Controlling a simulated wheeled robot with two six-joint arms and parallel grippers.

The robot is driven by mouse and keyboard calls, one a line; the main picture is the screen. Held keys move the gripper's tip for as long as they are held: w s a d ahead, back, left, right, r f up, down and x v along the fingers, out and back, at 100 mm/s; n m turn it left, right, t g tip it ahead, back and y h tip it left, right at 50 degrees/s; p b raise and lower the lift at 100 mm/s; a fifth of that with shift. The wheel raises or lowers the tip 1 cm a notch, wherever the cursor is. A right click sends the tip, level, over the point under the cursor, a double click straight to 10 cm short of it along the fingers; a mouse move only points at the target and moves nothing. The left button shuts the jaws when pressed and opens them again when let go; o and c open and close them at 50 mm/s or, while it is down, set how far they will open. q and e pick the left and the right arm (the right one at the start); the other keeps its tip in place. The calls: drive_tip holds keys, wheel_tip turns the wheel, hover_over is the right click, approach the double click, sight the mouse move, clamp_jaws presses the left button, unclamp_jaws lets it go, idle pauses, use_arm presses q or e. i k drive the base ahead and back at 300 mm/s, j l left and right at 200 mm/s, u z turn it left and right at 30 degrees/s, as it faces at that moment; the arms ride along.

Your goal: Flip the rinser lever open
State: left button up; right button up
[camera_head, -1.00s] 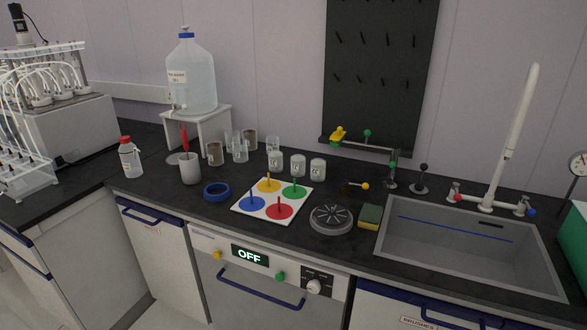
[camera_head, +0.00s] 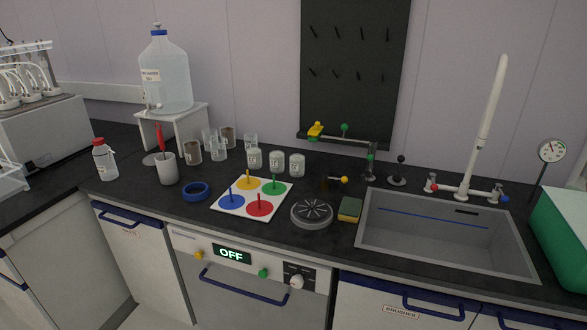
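A round grey rinser (camera_head: 312,213) with a star-shaped grate sits on the dark counter, left of the sink. A black-knobbed lever (camera_head: 401,161) stands upright on a round base behind the sink's left corner. I cannot tell for certain which lever belongs to the rinser. Neither of my grippers shows in the view.
A green and yellow sponge (camera_head: 350,209) lies between rinser and sink (camera_head: 365,236). A white mat (camera_head: 218,211) with coloured discs and pegs lies left of the rinser. Several jars stand behind it. A tall white faucet (camera_head: 482,130) and green box (camera_head: 562,225) are at right.

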sight(325, 177)
drive_tip(key=i+j+z, duration=0.1)
drive_tip(key=i+j, duration=0.25)
drive_tip(key=i+j+z, duration=0.1)
drive_tip(key=i+j, duration=0.25)
drive_tip(key=j, duration=0.25)
drive_tip(key=i+j+z, duration=0.1)
drive_tip(key=i+j, duration=0.2)
drive_tip(key=j, duration=0.2)
